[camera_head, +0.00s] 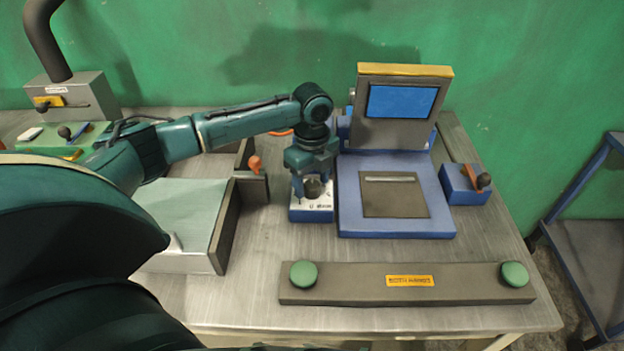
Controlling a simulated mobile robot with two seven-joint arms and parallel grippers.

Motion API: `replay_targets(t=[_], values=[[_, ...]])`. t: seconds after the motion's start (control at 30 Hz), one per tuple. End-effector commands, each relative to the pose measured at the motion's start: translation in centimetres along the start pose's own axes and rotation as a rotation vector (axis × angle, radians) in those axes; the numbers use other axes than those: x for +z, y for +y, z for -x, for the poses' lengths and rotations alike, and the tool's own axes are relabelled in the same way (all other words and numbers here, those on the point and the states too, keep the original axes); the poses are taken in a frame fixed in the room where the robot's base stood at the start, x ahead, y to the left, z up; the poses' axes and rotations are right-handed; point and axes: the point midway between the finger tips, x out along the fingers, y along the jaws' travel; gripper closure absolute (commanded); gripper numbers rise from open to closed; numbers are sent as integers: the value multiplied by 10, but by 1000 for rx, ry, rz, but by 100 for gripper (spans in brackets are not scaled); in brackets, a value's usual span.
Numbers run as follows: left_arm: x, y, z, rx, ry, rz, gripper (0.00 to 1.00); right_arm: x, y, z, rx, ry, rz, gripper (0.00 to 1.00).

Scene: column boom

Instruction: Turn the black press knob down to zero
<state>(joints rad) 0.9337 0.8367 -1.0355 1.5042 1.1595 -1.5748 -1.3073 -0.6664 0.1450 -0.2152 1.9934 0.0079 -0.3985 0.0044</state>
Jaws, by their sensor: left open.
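The black press knob (314,188) sits on a small blue box with a white top face (313,214), left of the blue press. My left gripper (314,186) comes in from the left and points down over this box. Its jaws are open, with one finger on each side of the knob. I cannot tell whether the fingers touch it. The knob's pointer and most of its scale are hidden or too small to read. My right gripper does not show.
The blue press (440,200) with its raised lid (402,100) stands right of the knob box. A bar with two green buttons (355,285) lies in front. An orange-handled lever (255,164) is close on the left. A blue switch box (464,186) is at right.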

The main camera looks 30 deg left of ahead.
Motion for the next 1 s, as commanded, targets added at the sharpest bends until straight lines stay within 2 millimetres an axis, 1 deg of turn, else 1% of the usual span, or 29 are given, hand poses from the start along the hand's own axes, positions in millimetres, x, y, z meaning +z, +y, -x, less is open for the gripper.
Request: replay_targets(t=[0.1,0.33,0.87,1.0], values=[[0,0,-4,0,0,0,44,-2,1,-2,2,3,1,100],[0,0,-4,-1,0,0,44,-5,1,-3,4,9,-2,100],[0,0,-4,0,0,0,88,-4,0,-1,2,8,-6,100],[0,0,-4,0,0,3,89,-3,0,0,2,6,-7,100]])
